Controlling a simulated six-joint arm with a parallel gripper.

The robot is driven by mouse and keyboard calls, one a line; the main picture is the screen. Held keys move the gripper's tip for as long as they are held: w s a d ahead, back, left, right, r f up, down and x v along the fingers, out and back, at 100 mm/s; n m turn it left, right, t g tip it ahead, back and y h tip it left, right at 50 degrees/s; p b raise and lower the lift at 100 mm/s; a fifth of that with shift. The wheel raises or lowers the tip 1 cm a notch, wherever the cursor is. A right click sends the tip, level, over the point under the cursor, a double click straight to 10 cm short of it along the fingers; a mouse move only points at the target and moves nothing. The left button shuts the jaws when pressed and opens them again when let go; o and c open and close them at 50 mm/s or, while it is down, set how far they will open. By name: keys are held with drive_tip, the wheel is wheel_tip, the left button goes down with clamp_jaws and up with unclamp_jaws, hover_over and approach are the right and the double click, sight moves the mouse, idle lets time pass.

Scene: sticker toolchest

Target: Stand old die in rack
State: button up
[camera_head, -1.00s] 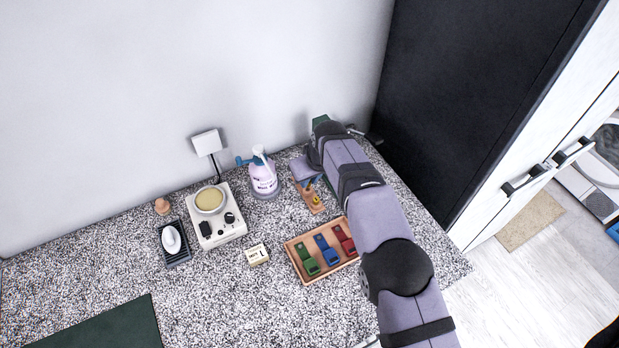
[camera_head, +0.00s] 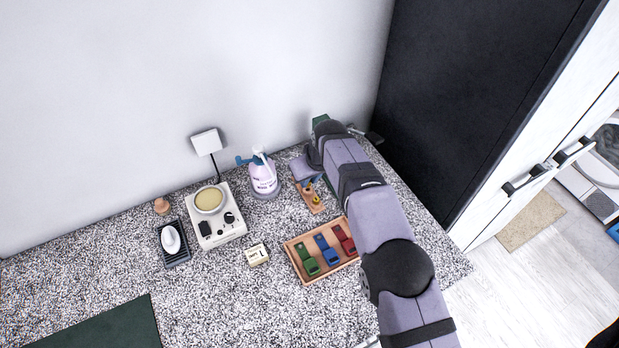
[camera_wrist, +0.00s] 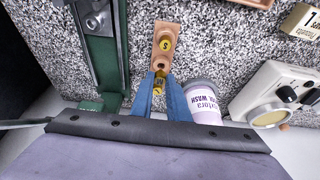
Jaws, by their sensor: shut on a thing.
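The rack is a small wooden block (camera_wrist: 163,30), lying lengthwise toward my gripper in the wrist view. It also shows in the head view (camera_head: 318,208). A yellow die marked 5 (camera_wrist: 166,45) stands in it. My gripper (camera_wrist: 160,80) has blue fingers and is shut on another yellow die (camera_wrist: 158,88) at the rack's near end. Whether this held die's lower end is inside a hole or only above it, I cannot tell. In the head view my gripper (camera_head: 311,182) is over the rack's far end, partly covered by my arm.
A green press (camera_wrist: 98,60) stands close left of my gripper in the wrist view. A hand-wash bottle (camera_wrist: 203,100) is close on the right. A wooden tray (camera_head: 291,250) with coloured tools, a small numbered box (camera_head: 258,255) and a solder-pot unit (camera_head: 217,229) stand nearby.

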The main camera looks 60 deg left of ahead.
drive_tip(key=shift+f+b, duration=0.75)
drive_tip(key=shift+f, duration=0.3)
drive_tip(key=o, duration=0.9)
drive_tip(key=shift+r, duration=0.1)
drive_tip(key=b+v, duration=0.3)
drive_tip(key=v, duration=0.4)
drive_tip(key=shift+w+d, duration=0.1)
idle(0.5)
